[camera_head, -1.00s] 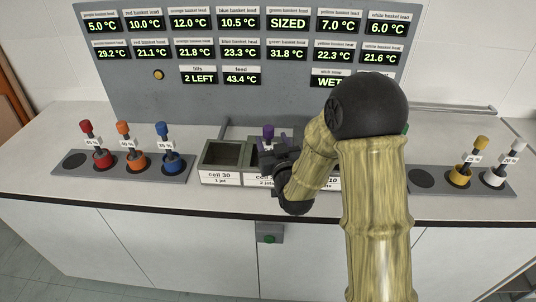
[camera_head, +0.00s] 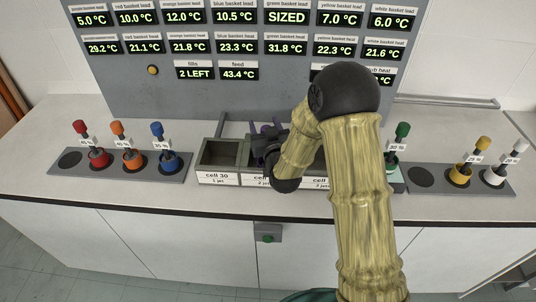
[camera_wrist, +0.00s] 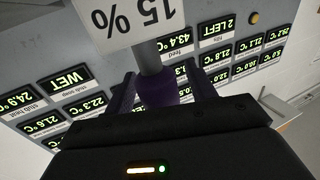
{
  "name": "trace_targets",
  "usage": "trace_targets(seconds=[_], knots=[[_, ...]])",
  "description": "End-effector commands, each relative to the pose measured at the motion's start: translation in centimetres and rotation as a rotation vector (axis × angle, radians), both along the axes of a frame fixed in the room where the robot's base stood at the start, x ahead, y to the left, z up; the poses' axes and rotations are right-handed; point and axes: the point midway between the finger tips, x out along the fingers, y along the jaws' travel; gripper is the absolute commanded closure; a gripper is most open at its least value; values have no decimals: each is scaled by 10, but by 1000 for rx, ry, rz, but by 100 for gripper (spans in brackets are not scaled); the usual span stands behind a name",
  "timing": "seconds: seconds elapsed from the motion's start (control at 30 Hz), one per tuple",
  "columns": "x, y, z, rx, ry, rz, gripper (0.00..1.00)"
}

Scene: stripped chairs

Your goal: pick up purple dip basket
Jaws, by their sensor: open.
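The purple dip basket (camera_wrist: 158,90) shows in the wrist view as a purple grip on a grey rod, with a white "15 %" tag upside down above it. My gripper (camera_wrist: 162,88) is open, with one dark finger on each side of the purple grip. I cannot tell whether either finger touches it. In the head view, only a little purple of the basket (camera_head: 267,128) shows at the middle cells. My gripper (camera_head: 268,146) and forearm hide most of it there.
An open cell (camera_head: 221,152) stands left of my gripper. Red (camera_head: 97,156), orange (camera_head: 133,160) and blue (camera_head: 168,160) baskets stand in the left rack. A green basket (camera_head: 401,133) stands right of my arm; yellow (camera_head: 460,175) and white (camera_head: 494,174) ones are farther right. A display panel (camera_head: 245,100) rises behind.

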Motion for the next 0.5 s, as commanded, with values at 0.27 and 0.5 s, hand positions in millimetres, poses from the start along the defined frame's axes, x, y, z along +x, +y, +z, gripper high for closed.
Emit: trace_targets(seconds=[0.27, 0.5], knots=[[3, -7, 0, 0, 0, -12, 44], [3, -9, 0, 1, 0, -15, 44]])
